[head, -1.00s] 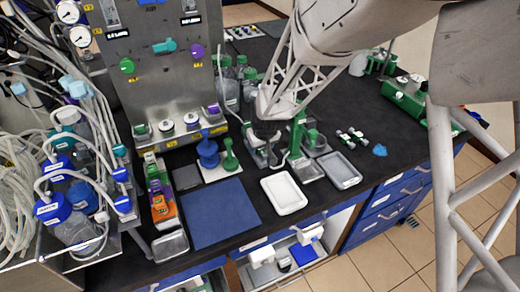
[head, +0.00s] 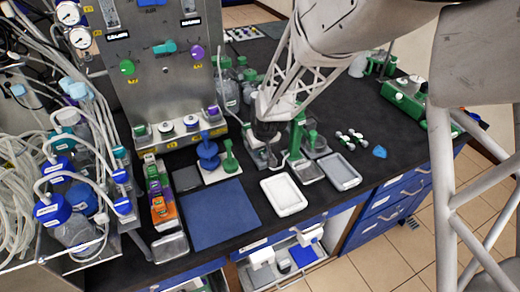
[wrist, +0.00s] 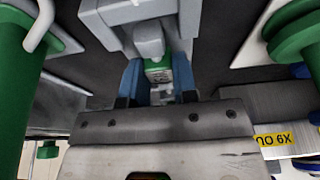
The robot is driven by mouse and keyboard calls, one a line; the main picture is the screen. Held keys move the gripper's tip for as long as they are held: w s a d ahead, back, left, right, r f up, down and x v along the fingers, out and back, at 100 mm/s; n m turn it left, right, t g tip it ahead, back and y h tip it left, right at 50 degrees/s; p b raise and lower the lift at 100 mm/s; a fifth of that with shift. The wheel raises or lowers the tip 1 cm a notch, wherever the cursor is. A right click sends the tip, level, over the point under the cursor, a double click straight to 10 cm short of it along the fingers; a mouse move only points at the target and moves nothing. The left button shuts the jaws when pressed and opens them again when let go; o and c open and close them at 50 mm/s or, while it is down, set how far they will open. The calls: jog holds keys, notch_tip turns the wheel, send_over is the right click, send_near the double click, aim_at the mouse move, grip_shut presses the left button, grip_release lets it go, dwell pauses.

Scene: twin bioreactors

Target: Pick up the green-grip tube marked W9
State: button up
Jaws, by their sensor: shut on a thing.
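My gripper (wrist: 157,88) is shut on a small green-grip piece (wrist: 157,68), held between its two blue fingers in the wrist view. A pale marking shows on the green grip, but I cannot read W9 on it. A grey holder (wrist: 148,14) with a blocky arm stands right beside the grip. The tube's lower part is hidden. In the head view my gripper (head: 265,133) is low over the bench, at the grey holder (head: 256,153) between the green stands. The tube itself is hidden there. I cannot tell whether it is clear of the holder.
A green stand (head: 297,135) rises close to the right of my gripper. A white board with blue and green posts (head: 222,170) lies to its left. A white tray (head: 283,194), a grey tray (head: 340,172) and a blue mat (head: 218,215) lie in front. The steel panel (head: 160,70) stands behind.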

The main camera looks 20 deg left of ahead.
jog(key=shift+r, duration=0.15)
jog(key=shift+r, duration=0.55)
notch_tip(320, 180, up, 2)
jog(key=shift+r, duration=0.15)
jog(key=s+d, duration=0.3)
jog(key=s, duration=0.1)
jog(key=s+d+r, duration=0.1)
jog(key=s+d, duration=0.2)
jog(key=s, duration=0.1)
jog(key=s+d, duration=0.3)
jog(key=s, duration=0.2)
jog(key=shift+d+r, duration=0.1)
jog(key=shift+r, duration=0.05)
jog(key=shift+d, duration=0.15)
